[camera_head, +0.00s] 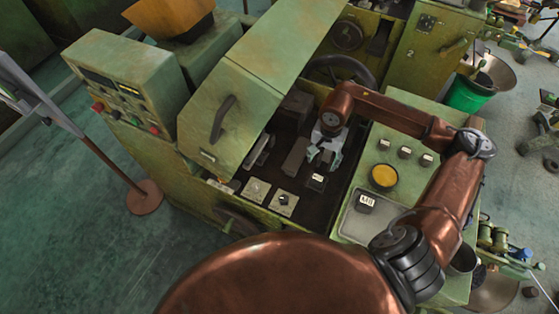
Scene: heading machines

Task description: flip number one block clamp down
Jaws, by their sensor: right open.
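My right gripper (322,157) is inside the open bay of the green heading machine (240,110), pointing down with its fingers open. Beside it on the left is a dark angled block-like part (294,158), which may be a block clamp; I cannot read a number on it. Another dark lever-like part (259,150) lies further left in the bay. A small dark block with a white label (317,181) sits just below the fingers in the picture. Whether the fingers touch any part is not clear. My left gripper is not in view.
Two light square plates with knobs (284,201) sit at the bay's front edge. The green side table (350,232) holds several small labelled blocks, a yellow round dish (383,177) and a metal tray (352,220) with a labelled block (366,203). A raised hood (223,108) borders the bay.

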